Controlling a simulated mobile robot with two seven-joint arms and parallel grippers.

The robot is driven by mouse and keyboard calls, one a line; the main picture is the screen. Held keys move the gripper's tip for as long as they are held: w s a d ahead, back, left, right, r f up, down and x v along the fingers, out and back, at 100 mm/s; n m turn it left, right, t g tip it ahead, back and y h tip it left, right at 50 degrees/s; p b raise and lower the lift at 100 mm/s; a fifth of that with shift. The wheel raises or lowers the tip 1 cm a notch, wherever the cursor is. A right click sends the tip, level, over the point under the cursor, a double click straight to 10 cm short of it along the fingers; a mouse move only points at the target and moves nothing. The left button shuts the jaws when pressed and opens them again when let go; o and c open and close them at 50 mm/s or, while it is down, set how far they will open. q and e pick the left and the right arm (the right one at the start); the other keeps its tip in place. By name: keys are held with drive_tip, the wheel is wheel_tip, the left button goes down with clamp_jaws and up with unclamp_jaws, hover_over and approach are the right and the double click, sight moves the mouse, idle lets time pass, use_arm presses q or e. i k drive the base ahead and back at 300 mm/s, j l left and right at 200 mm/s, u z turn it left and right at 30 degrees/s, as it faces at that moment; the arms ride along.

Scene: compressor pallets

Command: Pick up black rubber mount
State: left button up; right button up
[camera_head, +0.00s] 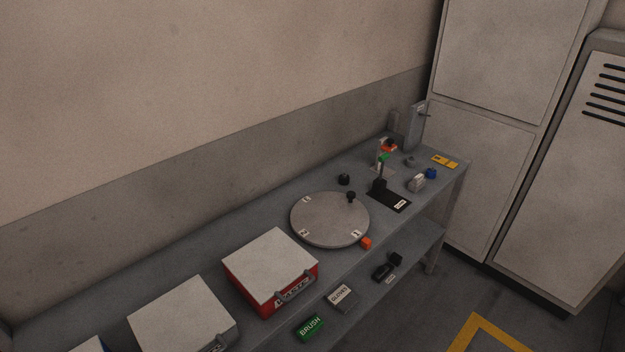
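A small black piece (344,179), which looks like the black rubber mount, sits on the grey workbench (200,270) just behind the round turntable (325,222). Another small black piece (351,197) stands upright at the turntable's back right edge. The two are too small to tell for certain which is the rubber mount. Neither of my grippers is in view.
A red case (308,272) with a pale lid and a grey case (205,322) stand at the left. An orange block (366,243) lies by the turntable. A black fixture (379,186), grey block (417,182) and blue piece (431,173) are further right. A lower shelf holds boxes.

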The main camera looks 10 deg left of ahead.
sight(344, 178)
drive_tip(key=l+u, duration=0.1)
drive_tip(key=u, duration=0.3)
drive_tip(key=i+l+u, duration=0.1)
drive_tip(key=u, duration=0.25)
drive_tip(key=l+u, duration=0.1)
drive_tip(key=u, duration=0.3)
drive_tip(key=l+u, duration=0.1)
drive_tip(key=u, duration=0.3)
drive_tip(key=l+u, duration=0.4)
drive_tip(key=k+l+u, duration=0.1)
drive_tip(key=l+u, duration=0.3)
drive_tip(key=l, duration=0.2)
drive_tip(key=k+l+u, duration=0.15)
drive_tip(key=l, duration=0.2)
drive_tip(key=k+l+u, duration=0.2)
drive_tip(key=l, duration=0.2)
drive_tip(key=l+u, duration=0.15)
drive_tip(key=l, duration=0.2)
drive_tip(key=k+l, duration=0.35)
drive_tip(key=l, duration=0.3)
drive_tip(key=k+l+u, duration=0.1)
drive_tip(key=k+l, duration=0.1)
drive_tip(key=l, duration=0.1)
